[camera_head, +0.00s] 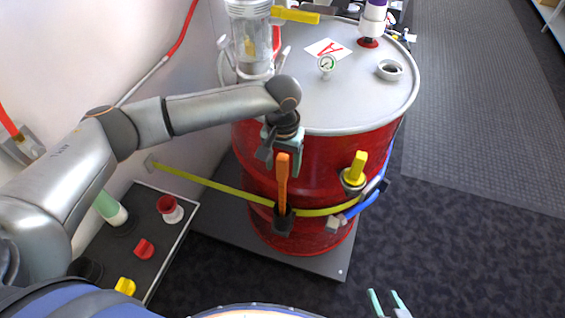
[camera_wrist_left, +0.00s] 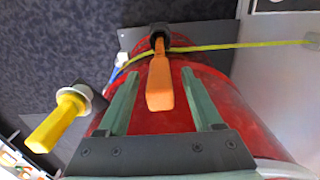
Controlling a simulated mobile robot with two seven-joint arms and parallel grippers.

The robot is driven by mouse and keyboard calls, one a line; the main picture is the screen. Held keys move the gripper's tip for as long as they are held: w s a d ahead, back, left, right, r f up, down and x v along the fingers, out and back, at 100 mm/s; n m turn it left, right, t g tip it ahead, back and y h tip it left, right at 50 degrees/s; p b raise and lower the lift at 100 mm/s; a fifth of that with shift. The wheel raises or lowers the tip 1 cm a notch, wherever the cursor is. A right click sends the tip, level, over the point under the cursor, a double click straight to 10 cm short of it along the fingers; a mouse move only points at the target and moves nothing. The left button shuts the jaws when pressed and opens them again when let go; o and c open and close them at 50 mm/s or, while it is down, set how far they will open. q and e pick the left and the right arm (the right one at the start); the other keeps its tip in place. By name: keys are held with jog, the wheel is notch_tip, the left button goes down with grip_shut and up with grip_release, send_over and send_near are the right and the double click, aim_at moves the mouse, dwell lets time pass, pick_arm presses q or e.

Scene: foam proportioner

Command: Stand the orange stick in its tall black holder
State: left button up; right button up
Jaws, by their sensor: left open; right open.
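The orange stick (camera_head: 282,178) stands about upright against the front of the red drum, its lower end in the black holder (camera_head: 283,222). The left wrist view shows the stick (camera_wrist_left: 160,86) running up out of the dark holder (camera_wrist_left: 160,37). How deep it sits is hidden. My left gripper (camera_head: 282,152) is at the stick's upper end. Its two green fingers (camera_wrist_left: 160,78) are open, one on each side of the stick, with a visible gap on both sides. My right gripper (camera_head: 388,298) is open and empty at the bottom edge of the head view.
A yellow-handled valve (camera_head: 356,170) is right of the stick. A black tray (camera_head: 185,235) with coloured parts lies left. Floor at right is clear.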

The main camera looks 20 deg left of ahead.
pick_arm(q)
jog(key=shift+r, duration=0.1)
notch_tip(320, 180, up, 12)
jog(key=shift+r, duration=0.2)
jog(key=shift+s+f, duration=0.1)
dwell(1.0)
